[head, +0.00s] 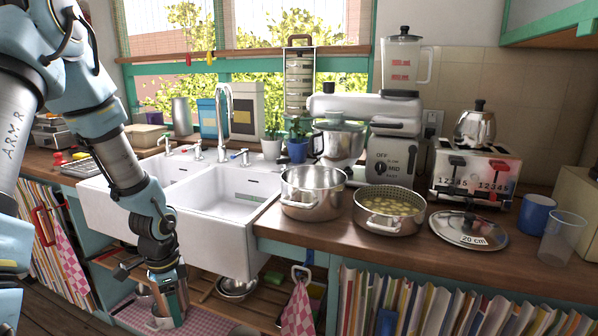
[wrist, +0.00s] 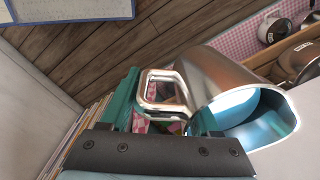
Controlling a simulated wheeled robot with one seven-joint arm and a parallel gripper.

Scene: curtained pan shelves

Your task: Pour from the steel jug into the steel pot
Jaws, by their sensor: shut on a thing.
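My gripper (head: 166,290) is low in front of the sink cabinet, at the level of the lower shelf. It is shut on the steel jug, which shows large in the wrist view (wrist: 222,82). The jug's squared handle (wrist: 147,92) is at the fingers (wrist: 172,128). The jug's mouth faces the wrist camera, and its inside looks blue; I cannot tell whether that is liquid. In the head view the jug is mostly hidden by my gripper. The steel pot (head: 311,208) stands upright and open on the counter, right of the sink, well above and right of my gripper.
The white sink (head: 225,225) juts out above my gripper. A lower shelf holds steel pans (head: 237,288). A pink cloth (head: 298,310) hangs below the pot.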

